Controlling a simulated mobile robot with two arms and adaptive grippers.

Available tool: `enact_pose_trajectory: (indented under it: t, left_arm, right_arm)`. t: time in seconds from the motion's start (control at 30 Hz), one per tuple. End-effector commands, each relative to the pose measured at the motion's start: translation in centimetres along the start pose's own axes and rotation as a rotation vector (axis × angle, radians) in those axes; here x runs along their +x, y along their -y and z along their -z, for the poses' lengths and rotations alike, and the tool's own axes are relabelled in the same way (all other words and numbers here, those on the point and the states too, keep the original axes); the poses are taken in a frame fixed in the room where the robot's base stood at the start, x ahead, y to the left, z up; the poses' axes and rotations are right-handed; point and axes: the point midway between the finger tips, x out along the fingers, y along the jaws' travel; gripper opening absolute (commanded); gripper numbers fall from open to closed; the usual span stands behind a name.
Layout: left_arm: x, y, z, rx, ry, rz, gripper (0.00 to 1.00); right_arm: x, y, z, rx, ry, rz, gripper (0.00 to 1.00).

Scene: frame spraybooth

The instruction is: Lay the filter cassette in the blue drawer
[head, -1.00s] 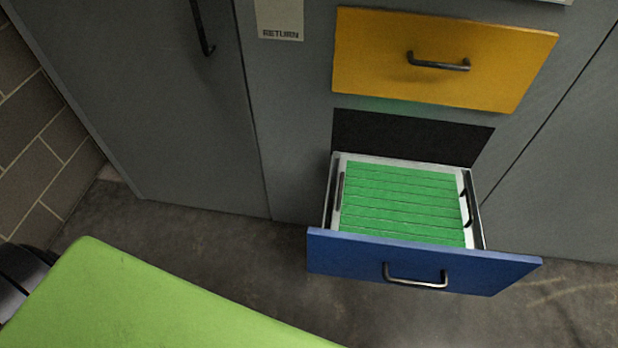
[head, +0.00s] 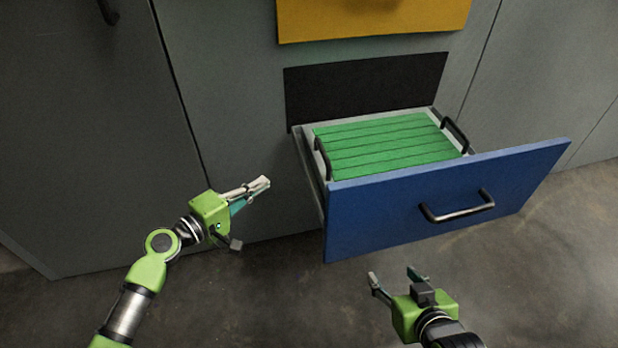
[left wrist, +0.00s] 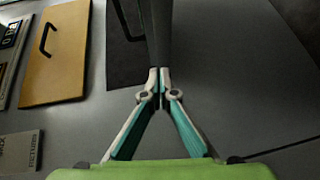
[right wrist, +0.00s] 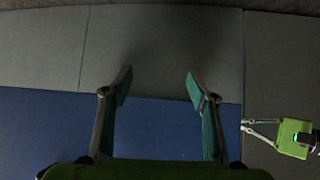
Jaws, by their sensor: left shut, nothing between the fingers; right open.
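The filter cassette (head: 385,143), with green slats, a pale frame and a black handle at each side, lies flat inside the open blue drawer (head: 440,195). The drawer front also fills the lower part of the right wrist view (right wrist: 155,140). My left gripper (head: 265,184) is shut and empty, left of the drawer and apart from the cassette. Its closed fingertips show in the left wrist view (left wrist: 160,73). My right gripper (head: 394,275) is open and empty, low in front of the drawer front. The cassette's underside is hidden.
A yellow drawer (head: 370,15) sits closed above the dark opening (head: 365,88) in the grey cabinet (head: 235,90). The blue drawer has a metal bar handle (head: 457,207) on its front. The concrete floor (head: 270,295) is clear between my arms.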

Motion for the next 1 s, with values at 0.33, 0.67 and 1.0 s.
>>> enact_pose_trajectory:
  t: [0.33, 0.67, 1.0]
  left_arm:
    - [1.0, -5.3, -1.5, -0.058, 0.069, -0.133, 0.0]
    - [7.7, -6.2, -1.9, -0.056, 0.07, -0.131, 0.0]
    - [10.3, -6.6, -4.8, -0.057, 0.068, -0.127, 0.0]
  right_arm:
    - [-2.5, 0.0, 2.4, 0.0, -0.063, -0.001, 0.54]
    - [-2.4, 0.0, 2.7, 0.0, -0.078, 0.0, 0.54]
    - [-3.0, -0.3, -0.3, 0.002, 0.056, -0.008, 0.54]
